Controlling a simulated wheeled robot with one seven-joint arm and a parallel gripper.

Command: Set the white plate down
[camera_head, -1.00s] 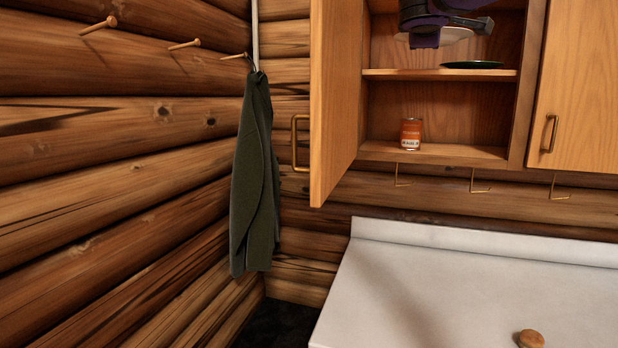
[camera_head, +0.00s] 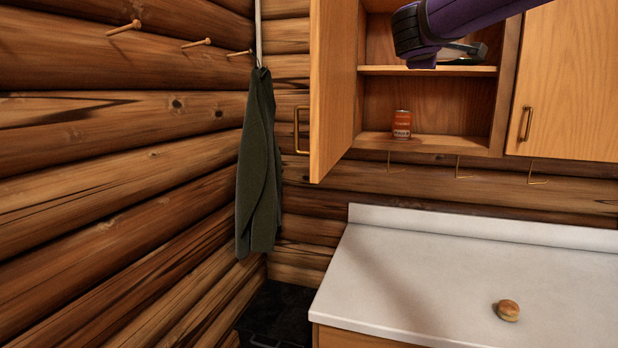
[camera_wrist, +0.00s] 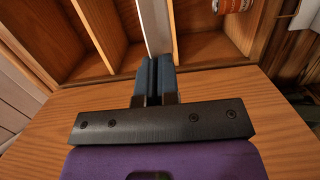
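The white plate (camera_wrist: 157,30) shows in the wrist view as a pale, nearly edge-on strip running away from my fingertips. My gripper (camera_wrist: 157,64) has its two dark fingers close together, shut on the plate's near edge. In the head view my purple arm reaches into the open cabinet (camera_head: 430,98), at the upper shelf (camera_head: 375,70). There my arm covers the plate, so I cannot tell whether it touches the shelf.
An orange can (camera_head: 402,124) stands on the cabinet's lower shelf; it also shows in the wrist view (camera_wrist: 232,5). The cabinet door (camera_head: 332,90) stands open at left. The white counter (camera_head: 420,270) below holds a bun (camera_head: 508,310) and is otherwise largely clear.

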